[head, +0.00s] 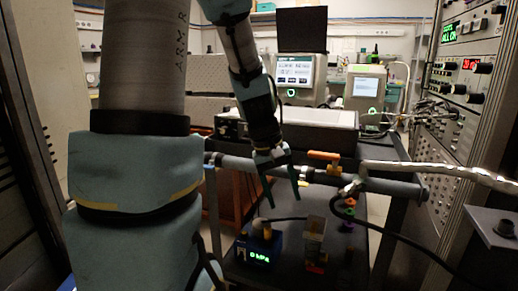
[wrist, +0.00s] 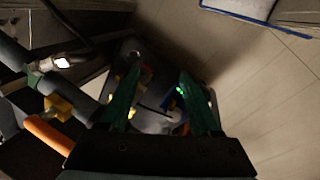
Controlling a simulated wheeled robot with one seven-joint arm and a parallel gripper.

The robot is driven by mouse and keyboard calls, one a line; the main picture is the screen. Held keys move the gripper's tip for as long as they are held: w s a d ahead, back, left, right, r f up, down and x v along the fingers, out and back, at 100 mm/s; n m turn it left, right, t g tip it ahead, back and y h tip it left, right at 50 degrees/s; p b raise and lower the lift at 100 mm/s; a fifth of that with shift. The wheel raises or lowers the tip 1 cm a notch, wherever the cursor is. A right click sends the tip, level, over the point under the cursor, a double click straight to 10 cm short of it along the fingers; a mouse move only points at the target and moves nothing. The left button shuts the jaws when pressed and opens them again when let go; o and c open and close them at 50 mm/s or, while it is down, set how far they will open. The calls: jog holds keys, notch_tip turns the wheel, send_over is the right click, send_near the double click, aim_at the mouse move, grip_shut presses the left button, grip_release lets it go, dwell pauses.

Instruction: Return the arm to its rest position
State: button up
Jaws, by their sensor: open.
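My gripper (head: 282,190) hangs from my arm near the middle of the head view, with its two green fingers apart and nothing between them. It is in front of a horizontal grey pipe (head: 400,187) and above a dark lower shelf. In the wrist view my gripper (wrist: 160,100) also shows both green fingers spread, with the shelf and a lit green display beyond them. My arm bends down from the top of the head view, and its large near links cover much of the left side.
A blue gauge box (head: 258,254) reading in hPa stands on the shelf below my gripper. An orange-handled valve (head: 324,156) sits on the pipe to the right. A metal instrument rack (head: 470,110) rises at the right. Tiled floor (wrist: 260,90) is open in the wrist view.

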jog(key=s+a+f+m+t+y+b, duration=0.1)
jog(key=s+a+f+m+y+b, duration=0.25)
jog(key=a, duration=0.85)
notch_tip(320, 180, up, 15)
jog(key=n+p, duration=0.1)
jog(key=p, duration=1.7)
jog(key=shift+s+a, duration=0.2)
jog(key=shift+s, duration=0.2)
